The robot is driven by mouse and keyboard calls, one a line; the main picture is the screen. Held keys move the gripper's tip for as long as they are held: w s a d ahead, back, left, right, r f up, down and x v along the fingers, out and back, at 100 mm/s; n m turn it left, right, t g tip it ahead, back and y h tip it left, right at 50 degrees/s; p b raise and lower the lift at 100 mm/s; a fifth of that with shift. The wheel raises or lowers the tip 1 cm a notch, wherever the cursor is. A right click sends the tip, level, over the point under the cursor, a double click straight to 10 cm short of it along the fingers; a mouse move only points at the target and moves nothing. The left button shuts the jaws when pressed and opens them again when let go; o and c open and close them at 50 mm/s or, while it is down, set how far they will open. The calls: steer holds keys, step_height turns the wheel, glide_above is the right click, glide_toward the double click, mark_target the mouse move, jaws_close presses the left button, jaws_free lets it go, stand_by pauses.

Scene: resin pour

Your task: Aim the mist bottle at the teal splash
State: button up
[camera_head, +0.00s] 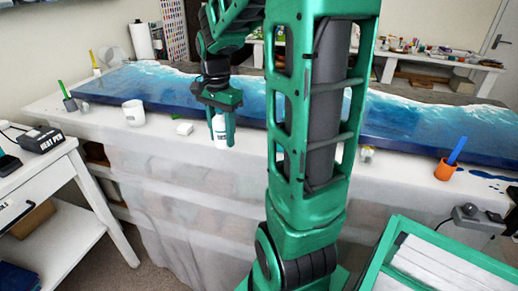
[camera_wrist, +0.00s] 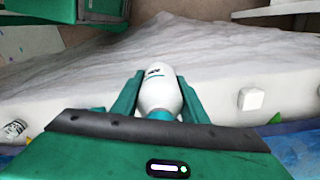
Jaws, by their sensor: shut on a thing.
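The mist bottle (camera_head: 221,130) is white with dark lettering and hangs in my gripper (camera_head: 222,122) at the front edge of the covered table. In the wrist view the bottle (camera_wrist: 158,90) sits between the two green fingers, which are shut on it. The blue and white resin panel (camera_head: 180,95) lies behind it on the table.
A white cup (camera_head: 134,112) and a small white block (camera_head: 184,128) stand left of the bottle. An orange cup (camera_head: 446,171) with a blue stick stands at the right, near dark blue spots (camera_head: 488,176). A side cart (camera_head: 60,165) stands at the left.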

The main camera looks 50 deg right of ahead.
steer(key=s+d+r+m, duration=0.1)
steer(key=s+r+m, duration=0.5)
steer(key=s, duration=0.2)
steer(key=d+f, duration=0.2)
steer(key=d, duration=0.1)
steer(key=w+d+f, duration=0.1)
steer(key=d+f, duration=0.1)
steer(key=d, duration=0.2)
steer(key=w+d+f, duration=0.1)
steer(key=d+f, duration=0.1)
steer(key=d, duration=0.2)
steer(key=shift+w+d+f, duration=0.1)
steer(key=shift+d+f, duration=0.1)
steer(key=shift+f, duration=0.05)
steer(key=shift+d+f, duration=0.1)
steer(key=shift+f, duration=2)
steer(key=o, duration=0.8)
steer(key=shift+f, duration=0.15)
steer(key=o, duration=0.4)
